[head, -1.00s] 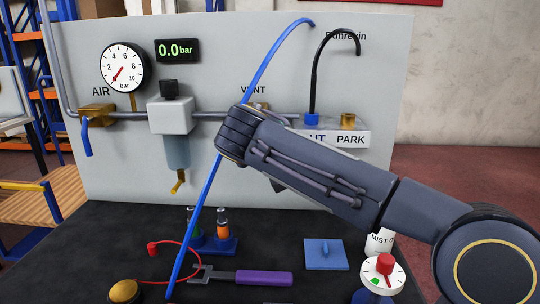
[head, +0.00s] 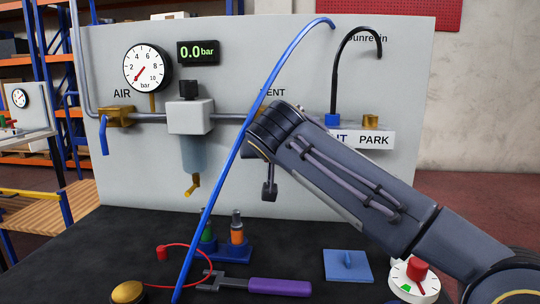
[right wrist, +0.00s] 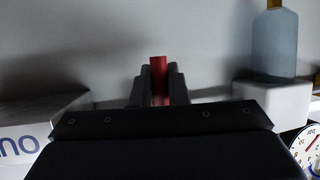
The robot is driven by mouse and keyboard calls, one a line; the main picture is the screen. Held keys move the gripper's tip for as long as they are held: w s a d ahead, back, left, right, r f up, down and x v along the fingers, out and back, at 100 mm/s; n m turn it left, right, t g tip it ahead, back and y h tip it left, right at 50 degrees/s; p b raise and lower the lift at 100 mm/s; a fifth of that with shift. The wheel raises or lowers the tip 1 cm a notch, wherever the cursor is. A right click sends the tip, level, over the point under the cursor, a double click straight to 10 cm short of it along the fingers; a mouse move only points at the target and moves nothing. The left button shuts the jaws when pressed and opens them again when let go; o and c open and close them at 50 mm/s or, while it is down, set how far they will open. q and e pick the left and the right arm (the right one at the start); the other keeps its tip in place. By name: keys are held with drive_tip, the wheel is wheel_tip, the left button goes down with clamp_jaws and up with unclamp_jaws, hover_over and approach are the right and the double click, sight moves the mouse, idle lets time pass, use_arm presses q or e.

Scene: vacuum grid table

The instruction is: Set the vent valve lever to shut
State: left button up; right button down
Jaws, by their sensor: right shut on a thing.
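The vent valve sits on the grey panel under the "VENT" label (head: 272,92), and in the head view my right arm hides it. In the right wrist view my right gripper (right wrist: 159,85) is shut on a red lever (right wrist: 158,68), which stands between the two dark fingers. In the head view the gripper itself is mostly behind my wrist. I cannot tell which setting the lever is at. My left gripper is not in view.
A blue hose (head: 240,140) arcs in front of the panel beside my wrist. The pressure gauge (head: 147,67) and display (head: 198,52) are at the upper left; the display reads 0.0 bar. A purple-handled tool (head: 280,287) and a blue plate (head: 347,266) lie on the dark table.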

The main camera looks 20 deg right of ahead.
idle(0.4)
drive_tip(key=c, duration=1.4)
unclamp_jaws()
drive_tip(key=shift+s+a, duration=0.1)
drive_tip(key=p+v, duration=0.1)
drive_tip(key=v, duration=0.6)
drive_tip(key=shift+s, duration=0.25)
drive_tip(key=shift+a+r, duration=0.1)
drive_tip(key=shift+r, duration=0.1)
